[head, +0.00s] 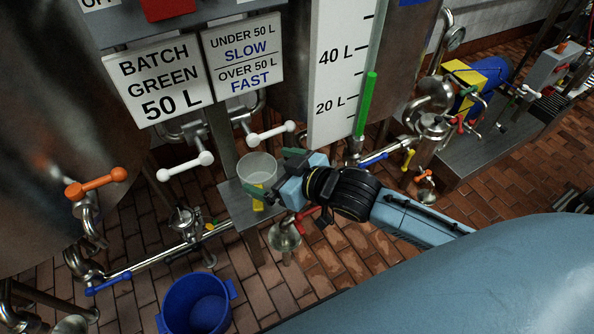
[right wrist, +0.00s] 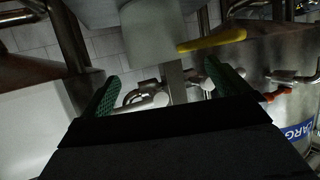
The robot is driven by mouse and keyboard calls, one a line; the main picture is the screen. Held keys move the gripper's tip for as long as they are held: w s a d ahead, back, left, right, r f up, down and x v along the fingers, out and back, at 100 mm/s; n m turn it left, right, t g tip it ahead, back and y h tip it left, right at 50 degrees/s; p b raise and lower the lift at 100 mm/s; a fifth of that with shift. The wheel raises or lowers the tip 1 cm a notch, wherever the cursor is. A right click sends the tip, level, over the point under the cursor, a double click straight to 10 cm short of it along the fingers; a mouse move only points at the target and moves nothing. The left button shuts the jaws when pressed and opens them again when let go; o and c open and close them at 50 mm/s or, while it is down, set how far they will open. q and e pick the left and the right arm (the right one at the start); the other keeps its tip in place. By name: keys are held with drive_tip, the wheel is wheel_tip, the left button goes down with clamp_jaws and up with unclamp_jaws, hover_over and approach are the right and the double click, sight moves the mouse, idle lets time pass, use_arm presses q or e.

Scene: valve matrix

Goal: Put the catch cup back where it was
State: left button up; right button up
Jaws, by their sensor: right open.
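The catch cup (head: 258,167) is a pale, translucent cup beside the steel post, at the small steel shelf (head: 233,203). It looks upright, and I cannot tell whether its base rests fully on the shelf. My right gripper (head: 276,173) is open, with its green fingertips close to the cup's right side. In the right wrist view the pale cup (right wrist: 152,32) shows beyond the open fingers (right wrist: 163,86), with nothing held between them. I cannot tell whether a finger touches the cup. My left gripper is not in view.
White-handled valves (head: 186,167) sit left of the cup, and a red-handled valve (head: 305,217) is below my right gripper. A blue bucket (head: 197,303) stands on the brick floor. A sign board (head: 242,53) hangs above.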

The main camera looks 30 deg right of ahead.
drive_tip(key=p+v, duration=0.2)
drive_tip(key=v, duration=0.5)
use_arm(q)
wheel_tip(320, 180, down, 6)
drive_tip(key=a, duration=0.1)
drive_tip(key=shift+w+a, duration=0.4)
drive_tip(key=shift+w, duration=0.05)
use_arm(e)
drive_tip(key=s+d+f+m+g+h, duration=0.1)
drive_tip(key=s+d+f+g+h, duration=0.2)
drive_tip(key=s+f, duration=0.4)
drive_tip(key=s+d+f+m+g+h, duration=0.2)
drive_tip(key=s+f+g, duration=0.4)
drive_tip(key=f, duration=0.6)
drive_tip(key=shift+s+d+h, duration=0.4)
drive_tip(key=shift+d+h, duration=0.15)
drive_tip(key=shift+h, duration=0.05)
